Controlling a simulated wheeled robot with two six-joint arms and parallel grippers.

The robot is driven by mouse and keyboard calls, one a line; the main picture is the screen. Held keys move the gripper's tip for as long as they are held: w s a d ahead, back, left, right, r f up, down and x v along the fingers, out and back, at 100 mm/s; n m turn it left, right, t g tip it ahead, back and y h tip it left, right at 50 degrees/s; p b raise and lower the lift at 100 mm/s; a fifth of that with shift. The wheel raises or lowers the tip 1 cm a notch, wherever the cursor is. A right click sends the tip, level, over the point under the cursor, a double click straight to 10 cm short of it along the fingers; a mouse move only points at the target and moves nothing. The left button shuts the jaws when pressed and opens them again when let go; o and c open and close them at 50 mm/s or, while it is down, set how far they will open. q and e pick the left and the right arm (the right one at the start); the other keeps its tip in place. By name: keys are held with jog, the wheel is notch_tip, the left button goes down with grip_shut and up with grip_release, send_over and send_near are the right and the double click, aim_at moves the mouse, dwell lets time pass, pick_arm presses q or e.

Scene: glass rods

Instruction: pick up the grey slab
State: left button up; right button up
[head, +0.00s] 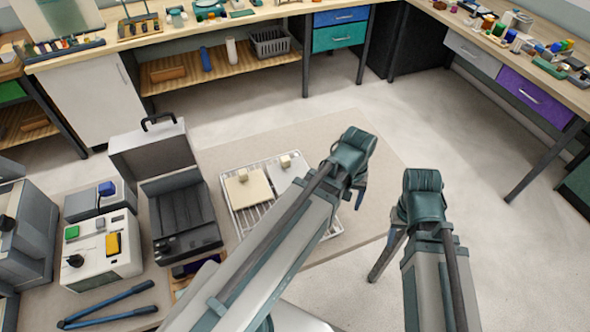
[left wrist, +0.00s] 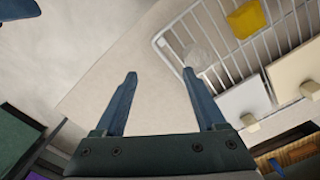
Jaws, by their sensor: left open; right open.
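The grey slab (head: 293,173) lies on a white wire rack (head: 233,220), with a small beige knob on it, right of a cream slab (head: 245,193). In the left wrist view the grey slab (left wrist: 240,101) is at the right, beside the cream slab (left wrist: 297,70). My left gripper (left wrist: 159,74) is open and empty, to one side of the grey slab. In the head view my left gripper (head: 349,188) is right of the slab, partly covered by its own arm. My right gripper (head: 386,248) is apart from the rack, further right, its fingers partly hidden.
A yellow piece (left wrist: 248,18) and a pale clear piece (left wrist: 200,54) show at the rack in the wrist view. An open grey case (head: 180,205), a white box (head: 103,250) and blue-handled bars (head: 105,312) are left of the rack. The table beyond the rack is bare.

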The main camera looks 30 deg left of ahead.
pick_arm(q)
jog(key=w+a+r+n+h, duration=0.1)
jog(key=w+a+r+n, duration=0.1)
jog(key=w+a+n, duration=0.45)
jog(key=n+t+h+p, duration=0.2)
jog(key=n+t+p, duration=0.15)
jog(key=n, duration=1.55)
send_near(284, 159)
jog(key=shift+m, duration=0.35)
jog(key=b+x, duration=0.1)
jog(key=b, duration=0.2)
jog(key=b+x, duration=0.2)
jog(key=b, duration=0.1)
jog(key=b+x, duration=0.2)
jog(key=b, duration=0.1)
jog(key=shift+w+a+f, duration=0.15)
jog(key=shift+w+a, duration=0.15)
jog(key=shift+a, duration=0.05)
jog(key=b+x, duration=0.5)
jog(key=shift+s+d+f, duration=0.1)
jog(key=shift+s+d, duration=0.15)
